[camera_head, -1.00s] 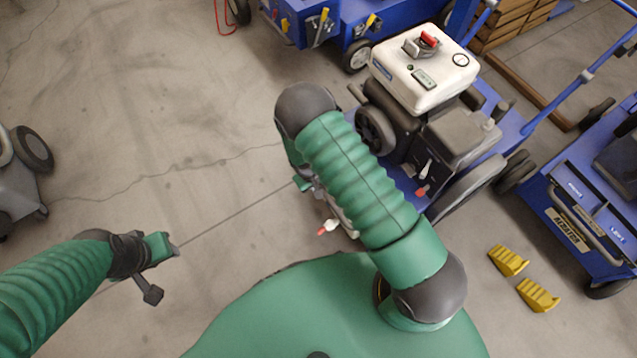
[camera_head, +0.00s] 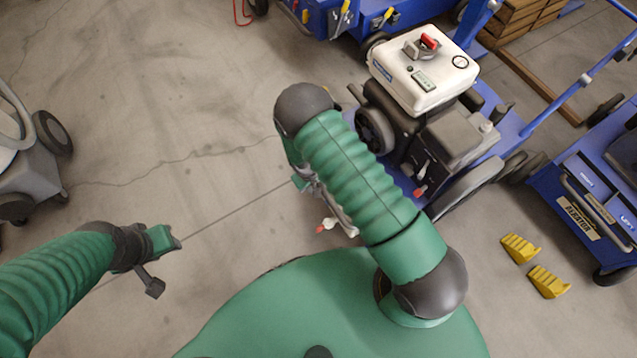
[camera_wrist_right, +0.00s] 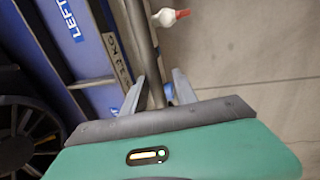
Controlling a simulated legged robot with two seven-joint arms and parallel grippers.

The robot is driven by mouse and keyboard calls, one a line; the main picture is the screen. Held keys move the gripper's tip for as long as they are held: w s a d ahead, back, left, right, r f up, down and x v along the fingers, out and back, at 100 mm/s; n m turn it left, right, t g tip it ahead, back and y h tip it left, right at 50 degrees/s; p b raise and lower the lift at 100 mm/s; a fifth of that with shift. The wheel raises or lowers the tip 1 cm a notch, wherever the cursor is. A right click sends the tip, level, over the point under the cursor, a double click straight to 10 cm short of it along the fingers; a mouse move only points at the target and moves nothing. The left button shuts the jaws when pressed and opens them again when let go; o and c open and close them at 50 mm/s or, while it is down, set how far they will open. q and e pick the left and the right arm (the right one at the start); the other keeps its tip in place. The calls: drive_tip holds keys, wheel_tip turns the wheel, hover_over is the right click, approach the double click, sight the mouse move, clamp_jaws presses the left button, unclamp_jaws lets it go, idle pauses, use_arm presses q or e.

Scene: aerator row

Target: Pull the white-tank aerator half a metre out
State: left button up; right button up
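The white-tank aerator (camera_head: 468,137) stands right of centre in the head view. It has a blue frame and a white tank (camera_head: 412,78) with a red-handled cap. My right gripper (camera_wrist_right: 160,82) has its fingers on both sides of the aerator's grey bar (camera_wrist_right: 141,40) in the wrist view. In the head view my right forearm hides most of this grip. A white valve with a red tip (camera_head: 327,225) sits beside the bar. My left gripper (camera_head: 172,241) is over bare floor at lower left, holding nothing visible; its finger gap is unclear.
Another blue machine (camera_head: 582,213) stands close on the right, with two yellow chocks (camera_head: 535,263) on the floor before it. A blue machine (camera_head: 325,20) stands behind the aerator. A grey wheeled machine (camera_head: 30,170) is at far left. The floor between is clear.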

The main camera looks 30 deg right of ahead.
drive_tip(key=shift+o, duration=0.8)
drive_tip(key=shift+d, duration=0.1)
drive_tip(key=shift+r, duration=0.15)
drive_tip(key=a+r+p, duration=0.3)
drive_tip(key=r+p, duration=0.3)
drive_tip(key=r, duration=1)
drive_tip(key=shift+a, duration=0.15)
drive_tip(key=shift+r, duration=0.1)
